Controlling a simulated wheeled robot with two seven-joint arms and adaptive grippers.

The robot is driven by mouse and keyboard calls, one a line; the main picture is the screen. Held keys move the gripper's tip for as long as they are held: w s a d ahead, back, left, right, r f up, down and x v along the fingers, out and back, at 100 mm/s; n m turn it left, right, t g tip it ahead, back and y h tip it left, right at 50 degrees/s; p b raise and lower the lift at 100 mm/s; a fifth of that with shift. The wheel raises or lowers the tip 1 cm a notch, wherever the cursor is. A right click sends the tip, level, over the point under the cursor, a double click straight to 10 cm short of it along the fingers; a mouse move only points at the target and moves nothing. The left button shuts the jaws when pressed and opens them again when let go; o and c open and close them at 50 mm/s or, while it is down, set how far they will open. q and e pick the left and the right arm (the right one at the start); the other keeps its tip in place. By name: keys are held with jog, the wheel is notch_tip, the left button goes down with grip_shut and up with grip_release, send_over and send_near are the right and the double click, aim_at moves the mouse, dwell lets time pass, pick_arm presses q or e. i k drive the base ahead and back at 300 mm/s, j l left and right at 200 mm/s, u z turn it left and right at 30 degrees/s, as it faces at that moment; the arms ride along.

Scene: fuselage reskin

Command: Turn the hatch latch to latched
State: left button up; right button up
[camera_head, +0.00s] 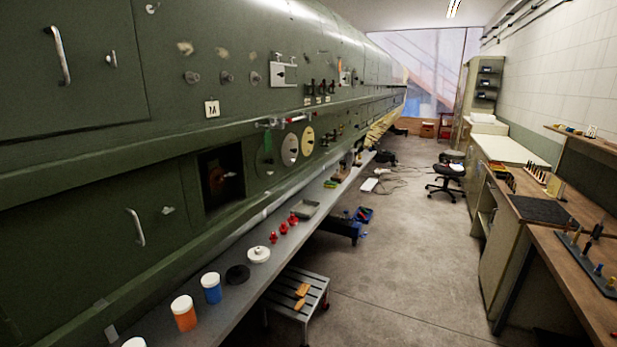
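The green fuselage side (330,60) fills the left of the head view. An upper hatch panel (90,95) at the top left has a long pale handle (58,55) and a small metal latch (111,59) standing roughly upright. A lower panel (100,270) has a pale handle (135,227) and a small latch (168,210) lying roughly sideways. I cannot tell which is the task's hatch latch, nor whether either is latched. Neither gripper shows.
A grey shelf (200,330) along the fuselage holds an orange jar (184,314), a blue jar (211,290) and red parts (284,229). A step stool (300,291) stands below. A workbench (570,225) lines the right. The middle floor (400,270) is clear.

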aim_at(111, 59)
jog(key=i+l+u, duration=0.15)
jog(key=u, duration=0.25)
jog(key=i+l+u, duration=0.1)
jog(key=l+u, duration=0.2)
jog(key=u, duration=0.15)
jog(key=l+u, duration=0.25)
jog(key=u, duration=0.15)
jog(key=i+l+u, duration=0.1)
jog(key=l+u, duration=0.3)
jog(key=i+l+u, duration=0.25)
jog(key=u, duration=0.15)
jog(key=i+l+u, duration=0.2)
jog(key=l+u, duration=0.2)
